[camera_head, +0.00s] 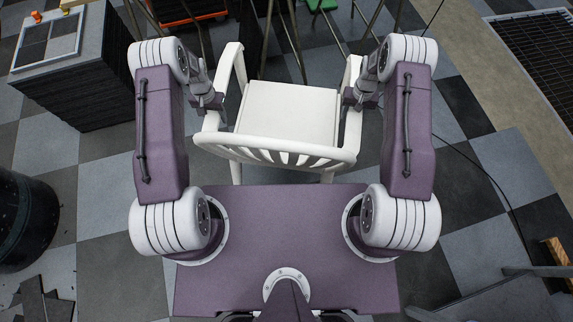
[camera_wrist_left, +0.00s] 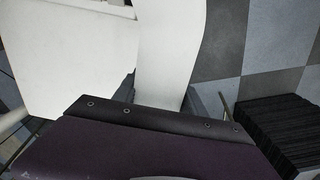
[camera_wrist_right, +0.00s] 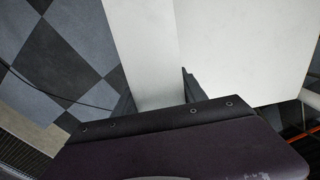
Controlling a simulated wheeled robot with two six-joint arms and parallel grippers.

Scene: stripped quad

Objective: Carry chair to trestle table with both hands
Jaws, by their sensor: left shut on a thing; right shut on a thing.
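A white chair (camera_head: 290,112) stands in front of me in the head view, its slatted backrest toward my base and its seat beyond. My left gripper (camera_head: 212,103) is shut on the chair's left armrest, which also fills the middle of the left wrist view (camera_wrist_left: 168,50). My right gripper (camera_head: 355,100) is shut on the right armrest, which shows between the fingers in the right wrist view (camera_wrist_right: 145,50). The chair looks upright. I cannot tell whether its legs touch the floor. No trestle table top can be made out; thin dark legs (camera_head: 296,45) stand beyond the chair.
A dark block-like stand (camera_head: 95,85) with a framed panel on top is at the far left. A dark round bin (camera_head: 25,220) is at left. A floor grate (camera_head: 540,55) is at far right, and a cable crosses the right-hand floor.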

